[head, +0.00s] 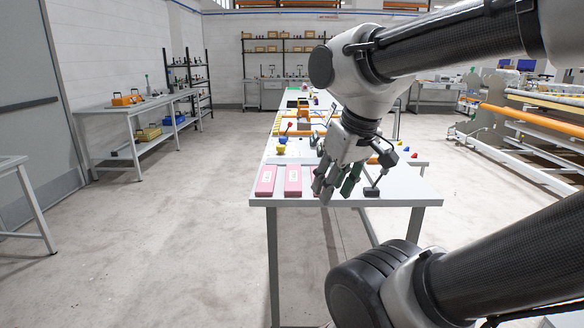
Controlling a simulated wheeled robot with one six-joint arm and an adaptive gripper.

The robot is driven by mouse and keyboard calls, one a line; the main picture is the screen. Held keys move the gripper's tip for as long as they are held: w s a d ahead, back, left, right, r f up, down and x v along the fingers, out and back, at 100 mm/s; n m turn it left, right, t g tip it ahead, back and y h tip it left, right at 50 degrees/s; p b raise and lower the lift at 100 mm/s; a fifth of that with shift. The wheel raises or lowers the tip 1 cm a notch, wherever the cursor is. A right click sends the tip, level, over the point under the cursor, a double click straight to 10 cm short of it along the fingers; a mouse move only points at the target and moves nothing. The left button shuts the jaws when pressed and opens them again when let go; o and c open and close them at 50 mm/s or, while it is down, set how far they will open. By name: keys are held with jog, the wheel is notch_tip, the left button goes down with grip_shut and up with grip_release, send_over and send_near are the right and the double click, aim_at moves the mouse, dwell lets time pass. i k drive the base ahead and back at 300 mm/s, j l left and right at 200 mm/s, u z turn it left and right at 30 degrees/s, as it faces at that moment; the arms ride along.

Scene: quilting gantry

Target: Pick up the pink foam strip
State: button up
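Two pink foam strips lie flat side by side near the front left corner of the white table: a left one (266,181) and a right one (293,181), each with a pale label. A sliver of pink also shows just left of my gripper's fingers, mostly hidden. My gripper (336,188) points down over the front of the table, right of the two strips. Its fingers overlap dark green parts, and I cannot tell whether these belong to it or to something behind. Whether it is open or shut is unclear.
A small black stand (371,191) with a tilted rod is close to my gripper's right. Yellow, red and blue small items lie farther back along the table (330,201). A side bench (122,108) stands left. The floor between is clear.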

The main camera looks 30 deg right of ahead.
aim_at(265, 184)
jog(key=i+z, duration=0.35)
jog(key=i, duration=0.15)
jog(key=i+j+z, duration=0.15)
jog(key=i+z, duration=0.2)
jog(key=i, duration=0.15)
jog(key=i+j+z, duration=0.35)
jog(key=i, duration=0.15)
